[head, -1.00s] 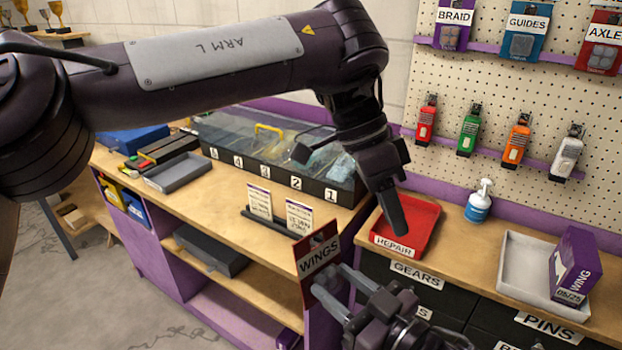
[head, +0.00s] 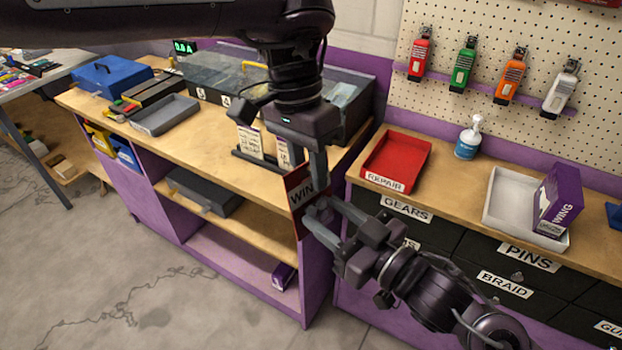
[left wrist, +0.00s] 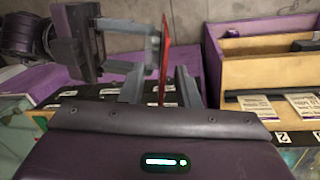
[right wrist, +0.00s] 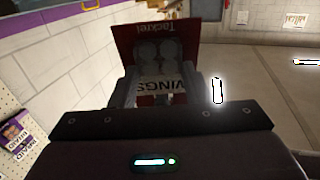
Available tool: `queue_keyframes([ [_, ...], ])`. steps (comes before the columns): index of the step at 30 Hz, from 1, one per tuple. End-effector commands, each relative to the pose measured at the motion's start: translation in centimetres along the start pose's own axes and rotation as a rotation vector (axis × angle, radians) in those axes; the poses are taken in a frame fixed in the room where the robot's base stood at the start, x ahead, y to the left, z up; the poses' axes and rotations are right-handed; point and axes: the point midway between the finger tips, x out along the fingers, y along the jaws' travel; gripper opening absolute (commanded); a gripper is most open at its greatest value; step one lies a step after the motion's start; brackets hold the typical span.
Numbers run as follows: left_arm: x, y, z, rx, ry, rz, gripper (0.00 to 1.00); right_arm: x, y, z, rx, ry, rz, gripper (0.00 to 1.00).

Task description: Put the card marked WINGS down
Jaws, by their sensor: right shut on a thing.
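The WINGS card (head: 297,206), red and dark with a white label, is upright in the air in front of the bench corner. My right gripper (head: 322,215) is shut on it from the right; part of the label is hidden. In the right wrist view the card (right wrist: 155,42) shows its label upside down between the fingers. My left gripper (head: 304,168) is at the card's top from above. In the left wrist view its fingers (left wrist: 161,90) stand apart on either side of the edge-on card (left wrist: 165,58), with gaps showing.
Two printed cards stand in a dark holder (head: 243,158) on the left bench, behind the grippers. A red REPAIR tray (head: 405,150) is empty. A pale tray (head: 503,192) holds a purple WING box (head: 562,195). A spray bottle (head: 467,143) stands between the trays.

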Motion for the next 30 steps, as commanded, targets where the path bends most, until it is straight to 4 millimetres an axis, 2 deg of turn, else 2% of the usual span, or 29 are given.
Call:
queue_keyframes([
  [3, 1.6, 0.0, 0.0, 0.001, -0.002, 0.002, 0.29, 0.0, 0.0, 0.0, 0.000, 0.000, 0.000, 0.24],
  [6, 2.4, 0.0, 0.0, 0.001, 0.000, 0.000, 0.29, 0.0, 0.0, 0.0, 0.000, 0.000, 0.000, 0.24],
  [17, 3.0, 0.0, 0.0, 0.001, 0.001, 0.001, 0.29, 0.0, 0.0, 0.0, 0.000, 0.000, 0.000, 0.24],
  [24, 2.9, 0.0, 0.0, 0.001, 0.001, 0.001, 0.00, 0.0, 0.0, 0.0, 0.000, 0.000, 0.000, 0.24],
  [29, 2.9, 0.1, -0.1, 0.003, 0.000, 0.002, 0.00, 0.0, 0.0, 0.0, 0.000, 0.000, 0.000, 0.25],
  [30, 2.9, 0.1, -0.1, 0.004, 0.000, 0.002, 0.00, 0.0, 0.0, 0.0, 0.000, 0.000, 0.000, 0.48],
])
